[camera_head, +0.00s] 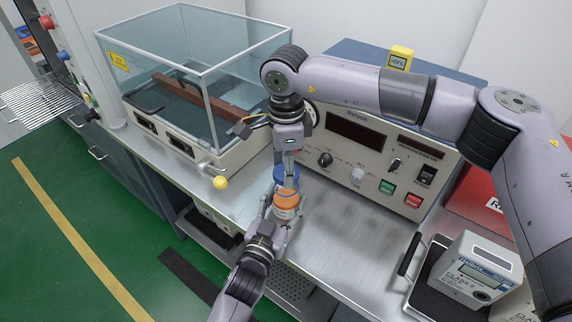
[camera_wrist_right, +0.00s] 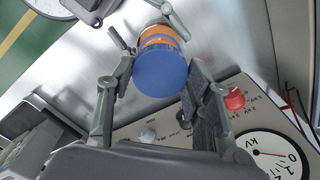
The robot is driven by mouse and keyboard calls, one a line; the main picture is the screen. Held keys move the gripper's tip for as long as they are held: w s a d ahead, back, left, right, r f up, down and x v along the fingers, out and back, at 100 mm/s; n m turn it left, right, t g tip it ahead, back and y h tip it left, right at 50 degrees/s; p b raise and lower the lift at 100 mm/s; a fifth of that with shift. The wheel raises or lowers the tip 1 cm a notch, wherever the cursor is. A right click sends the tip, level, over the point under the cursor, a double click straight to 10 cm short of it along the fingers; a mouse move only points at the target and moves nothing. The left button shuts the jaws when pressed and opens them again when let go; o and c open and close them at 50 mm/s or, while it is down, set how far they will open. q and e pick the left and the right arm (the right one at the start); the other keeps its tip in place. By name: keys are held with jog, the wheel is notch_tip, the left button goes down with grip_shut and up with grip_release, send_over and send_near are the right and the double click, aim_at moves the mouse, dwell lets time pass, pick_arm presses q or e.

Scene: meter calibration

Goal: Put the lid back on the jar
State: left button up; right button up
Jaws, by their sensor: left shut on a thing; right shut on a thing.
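The blue lid (camera_head: 287,175) is right above the jar (camera_head: 286,201), which has an orange band, over the front of the steel bench. My left gripper (camera_head: 282,214) is shut on the jar from below and holds it upright. My right gripper (camera_head: 287,169) reaches down from above and is shut on the lid. In the right wrist view the round lid (camera_wrist_right: 162,72) lies between my right fingers, with the jar's orange band (camera_wrist_right: 160,38) right behind it. I see no clear gap between lid and jar, but cannot tell whether the lid is seated.
A glass-walled case (camera_head: 150,52) stands behind on the left. A meter console (camera_head: 375,150) with knobs and buttons stands close behind the grippers. A small device (camera_head: 478,270) sits on a dark tray at the right. The bench is bare right of the jar (camera_head: 345,235).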

aim_at(286, 197)
jog(key=shift+f, duration=0.9)
jog(key=shift+f, duration=0.55)
jog(key=n, duration=3.1)
